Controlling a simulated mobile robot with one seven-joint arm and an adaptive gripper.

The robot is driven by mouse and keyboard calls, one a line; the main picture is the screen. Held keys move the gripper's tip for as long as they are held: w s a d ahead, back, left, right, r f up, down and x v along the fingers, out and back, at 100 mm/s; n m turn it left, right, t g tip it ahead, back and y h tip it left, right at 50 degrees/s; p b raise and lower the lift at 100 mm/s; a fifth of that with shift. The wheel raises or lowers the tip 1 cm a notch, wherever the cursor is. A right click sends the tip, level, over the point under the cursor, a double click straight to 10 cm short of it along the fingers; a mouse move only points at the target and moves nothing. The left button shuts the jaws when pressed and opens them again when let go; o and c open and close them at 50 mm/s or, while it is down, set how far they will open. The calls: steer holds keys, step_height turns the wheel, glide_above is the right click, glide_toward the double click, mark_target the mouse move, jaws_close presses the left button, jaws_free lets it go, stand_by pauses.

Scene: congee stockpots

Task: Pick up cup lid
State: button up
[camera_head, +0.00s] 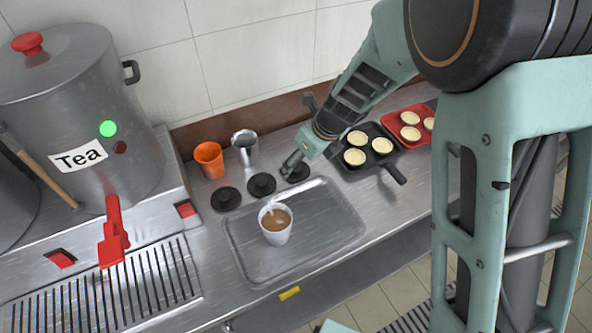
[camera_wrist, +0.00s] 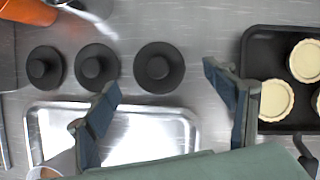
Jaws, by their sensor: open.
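Three round black cup lids with knobs lie in a row on the steel counter: a left lid (camera_head: 226,199), a middle lid (camera_head: 262,185) and a right lid (camera_head: 297,174). The wrist view also shows the left lid (camera_wrist: 45,67), the middle lid (camera_wrist: 97,65) and the right lid (camera_wrist: 159,68). My gripper (camera_head: 294,163) is open and empty, above the right lid and partly covering it in the head view. In the wrist view its fingertips (camera_wrist: 158,80) are spread to either side of the right lid. A white cup (camera_head: 276,225) of milky brown drink stands in a metal tray (camera_head: 325,222).
An orange cup (camera_head: 209,160) and a metal cup (camera_head: 244,147) stand behind the lids. A black pan of tarts (camera_head: 399,158) is right of my gripper, with a red tray (camera_head: 391,119) beyond. A large tea pot (camera_head: 120,120) stands at left.

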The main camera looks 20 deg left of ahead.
mark_target(296, 167)
steer(key=x, duration=0.3)
steer(key=shift+a+f, duration=0.2)
steer(key=shift+f, duration=0.05)
steer(key=c, duration=0.8)
steer(key=shift+c, duration=0.2)
steer(key=shift+r, duration=0.1)
